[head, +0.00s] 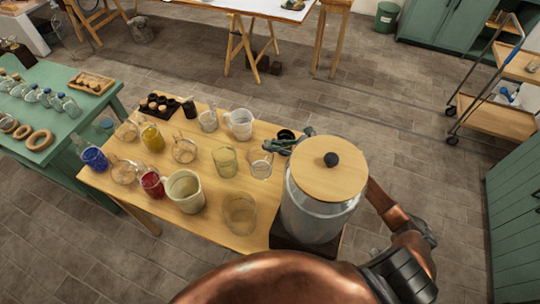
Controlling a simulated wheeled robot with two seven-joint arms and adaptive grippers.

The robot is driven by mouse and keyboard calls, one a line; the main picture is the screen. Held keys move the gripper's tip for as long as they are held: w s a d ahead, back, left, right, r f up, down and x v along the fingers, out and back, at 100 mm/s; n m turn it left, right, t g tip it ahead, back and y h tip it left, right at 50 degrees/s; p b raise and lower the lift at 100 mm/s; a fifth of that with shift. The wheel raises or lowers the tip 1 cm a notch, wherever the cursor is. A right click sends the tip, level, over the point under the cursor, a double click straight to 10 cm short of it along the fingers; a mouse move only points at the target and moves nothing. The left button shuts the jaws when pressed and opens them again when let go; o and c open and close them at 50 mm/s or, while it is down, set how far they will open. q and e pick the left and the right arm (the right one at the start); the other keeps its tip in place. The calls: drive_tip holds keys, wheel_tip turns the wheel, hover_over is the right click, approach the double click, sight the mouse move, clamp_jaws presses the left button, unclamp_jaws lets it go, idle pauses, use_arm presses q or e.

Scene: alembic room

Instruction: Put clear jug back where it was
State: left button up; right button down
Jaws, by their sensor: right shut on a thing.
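A clear glass vessel (260,163), which I take to be the clear jug, is at the right part of the wooden table (205,232), just left of the large lidded jar. My right gripper (270,147) reaches in from behind that jar and is shut at the vessel's upper right rim. The jar hides much of the right forearm. I cannot tell whether the vessel touches the table. My left gripper is not in view.
The large jar (316,213) with a wooden lid stands close to my right arm. Several vessels crowd the table, including a cream jug (185,192), a yellowish beaker (225,161), a glass beaker (240,214) and a pale handled jug (239,125).

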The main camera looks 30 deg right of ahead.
sight(270, 156)
drive_tip(key=shift+s+a+f, duration=0.25)
drive_tip(key=shift+s+f, duration=0.1)
drive_tip(key=f, duration=0.3)
drive_tip(key=shift+s+a+f, duration=0.1)
drive_tip(key=shift+s+a, duration=0.05)
drive_tip(key=shift+s, duration=0.1)
drive_tip(key=shift+f, duration=0.3)
drive_tip(key=shift+f, duration=0.1)
drive_tip(key=shift+f+b, duration=0.15)
drive_tip(key=shift+b, duration=0.25)
drive_tip(key=c, duration=2)
unclamp_jaws()
